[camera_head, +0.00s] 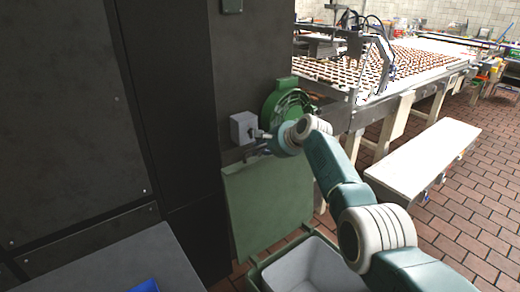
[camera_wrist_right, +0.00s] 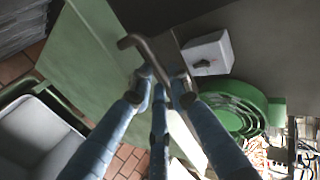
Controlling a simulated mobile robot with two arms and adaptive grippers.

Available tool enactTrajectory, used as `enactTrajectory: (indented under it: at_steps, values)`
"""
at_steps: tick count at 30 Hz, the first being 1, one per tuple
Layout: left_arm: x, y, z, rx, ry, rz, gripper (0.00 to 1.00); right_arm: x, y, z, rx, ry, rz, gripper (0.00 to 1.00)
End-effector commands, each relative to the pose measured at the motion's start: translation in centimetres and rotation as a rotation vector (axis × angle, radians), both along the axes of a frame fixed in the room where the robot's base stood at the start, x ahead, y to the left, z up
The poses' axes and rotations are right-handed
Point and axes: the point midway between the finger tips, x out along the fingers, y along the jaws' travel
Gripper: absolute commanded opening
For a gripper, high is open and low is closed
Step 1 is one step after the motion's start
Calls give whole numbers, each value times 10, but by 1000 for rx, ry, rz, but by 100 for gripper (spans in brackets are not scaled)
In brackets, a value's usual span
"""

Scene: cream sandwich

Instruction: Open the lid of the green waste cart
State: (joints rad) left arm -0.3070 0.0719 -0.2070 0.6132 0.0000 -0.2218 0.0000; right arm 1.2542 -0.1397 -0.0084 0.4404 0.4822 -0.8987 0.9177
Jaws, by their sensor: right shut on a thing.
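The green waste cart (camera_head: 255,265) stands low at the bottom middle of the head view, with its grey inner bin (camera_head: 312,268) open at the top. Its green lid (camera_head: 270,205) is raised, standing nearly upright against the dark machine; it also shows in the wrist view (camera_wrist_right: 90,65). My right gripper (camera_head: 262,137) is at the lid's top edge. In the wrist view the fingers of my right gripper (camera_wrist_right: 162,80) are closed on a bent dark metal handle (camera_wrist_right: 143,48) beside the lid. My left gripper is not in view.
A grey switch box (camera_head: 243,128) and a round green housing (camera_head: 286,100) sit close beside my right gripper. A dark machine wall (camera_head: 160,80) fills the left. A white bench (camera_head: 425,155) and a conveyor of sandwiches (camera_head: 390,68) are at right. Brick floor (camera_head: 480,215) lies open there.

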Motion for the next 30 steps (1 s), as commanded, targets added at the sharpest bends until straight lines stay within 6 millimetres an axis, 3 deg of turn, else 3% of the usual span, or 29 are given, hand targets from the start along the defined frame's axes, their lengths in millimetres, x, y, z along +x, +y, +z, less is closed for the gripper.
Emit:
enactTrajectory:
  at_steps: [1,2,3,6,11,19,30]
  values:
    - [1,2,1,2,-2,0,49,6,0,18,8,-31,-5,0]
    - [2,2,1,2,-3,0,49,6,0,18,9,-32,-5,0]
    - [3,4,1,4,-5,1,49,6,0,18,9,-32,-5,19]
    - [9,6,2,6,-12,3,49,6,0,18,9,-31,-5,37]
    - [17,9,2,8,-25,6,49,5,0,14,6,-23,-4,37]
    - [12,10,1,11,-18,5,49,1,-2,12,4,-18,-2,37]
    - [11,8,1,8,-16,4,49,-19,-17,31,3,-21,-3,37]
